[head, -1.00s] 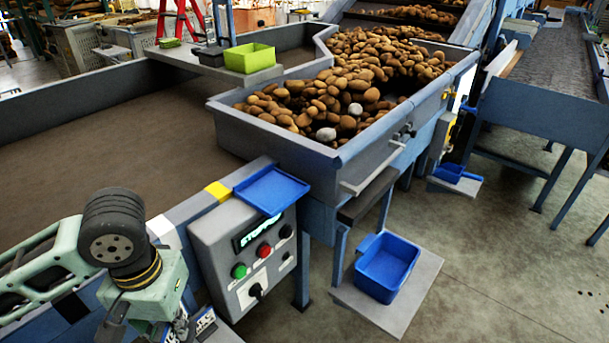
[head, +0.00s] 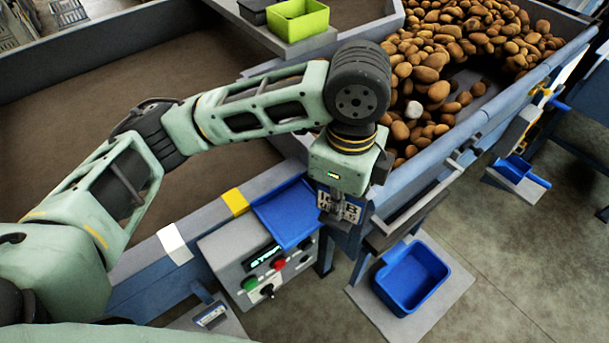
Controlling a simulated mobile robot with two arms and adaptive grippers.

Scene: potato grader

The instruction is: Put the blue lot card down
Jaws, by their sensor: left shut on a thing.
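My left gripper (head: 346,196) points down, shut on a small lettered card, the blue lot card (head: 338,207), with dark and pale markings. The fingers partly hide the card. It hangs in the air in front of the potato hopper's near corner, just right of the blue tray (head: 272,214) in the picture. A similar small card (head: 211,316) lies on a grey shelf at the lower left. My right gripper is not in view.
The control box (head: 235,262) with buttons stands below the blue tray. A blue bin (head: 412,278) sits on a low grey platform (head: 452,289). The hopper (head: 432,185) holds many potatoes (head: 427,75). A green bin (head: 300,19) stands on a ledge behind my arm.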

